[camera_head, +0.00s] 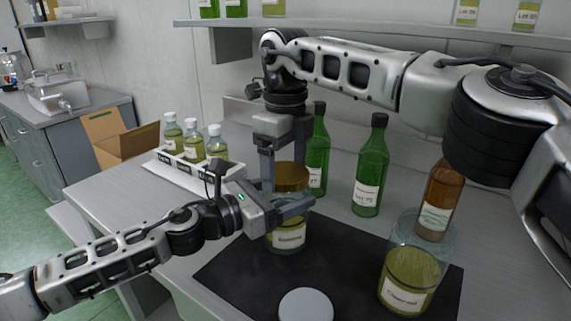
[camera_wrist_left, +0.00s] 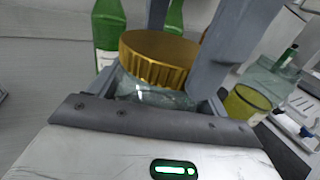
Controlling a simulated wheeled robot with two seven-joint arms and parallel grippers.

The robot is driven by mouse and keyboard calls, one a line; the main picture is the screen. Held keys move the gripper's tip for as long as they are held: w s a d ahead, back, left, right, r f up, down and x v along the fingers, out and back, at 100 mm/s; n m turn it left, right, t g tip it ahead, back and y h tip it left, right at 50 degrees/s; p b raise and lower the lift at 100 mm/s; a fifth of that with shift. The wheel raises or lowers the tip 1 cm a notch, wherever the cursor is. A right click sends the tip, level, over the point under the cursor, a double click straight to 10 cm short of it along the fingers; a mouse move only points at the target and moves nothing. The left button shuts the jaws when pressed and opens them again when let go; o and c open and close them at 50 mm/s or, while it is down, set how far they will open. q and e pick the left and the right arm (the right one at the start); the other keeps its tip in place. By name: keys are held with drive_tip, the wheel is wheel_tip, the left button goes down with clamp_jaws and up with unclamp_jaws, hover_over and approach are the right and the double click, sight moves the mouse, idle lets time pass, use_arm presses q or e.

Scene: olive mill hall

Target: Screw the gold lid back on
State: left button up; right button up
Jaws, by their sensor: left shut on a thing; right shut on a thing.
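The gold lid (camera_head: 291,177) sits on top of the labelled glass jar (camera_head: 288,238), which stands on the dark mat (camera_head: 235,275). The ribbed lid also shows in the left wrist view (camera_wrist_left: 160,60), with the clear glass of the jar just below it. My left gripper (camera_head: 288,208) comes in from the left and is shut around the jar's upper part, below the lid. My right gripper (camera_head: 284,172) points down from above and is shut on the lid, a finger on either side. I cannot tell how far the lid is threaded.
Another jar (camera_head: 408,280) of yellow-green oil stands at the mat's right, a brown bottle (camera_head: 440,200) behind it. A pale grey disc (camera_head: 306,305) lies at the front. Green bottles (camera_head: 371,170) stand behind. A white rack (camera_head: 185,172) of small bottles is at the back left.

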drive_tip(key=o, duration=1.1)
drive_tip(key=shift+r, duration=3.8)
use_arm(q)
drive_tip(key=o, duration=1.9)
drive_tip(key=shift+a, duration=0.15)
use_arm(e)
wheel_tip(320, 180, down, 4)
drive_tip(key=b, duration=0.4)
use_arm(q)
drive_tip(key=shift+v, duration=7.85)
use_arm(e)
drive_tip(key=shift+f, duration=0.15)
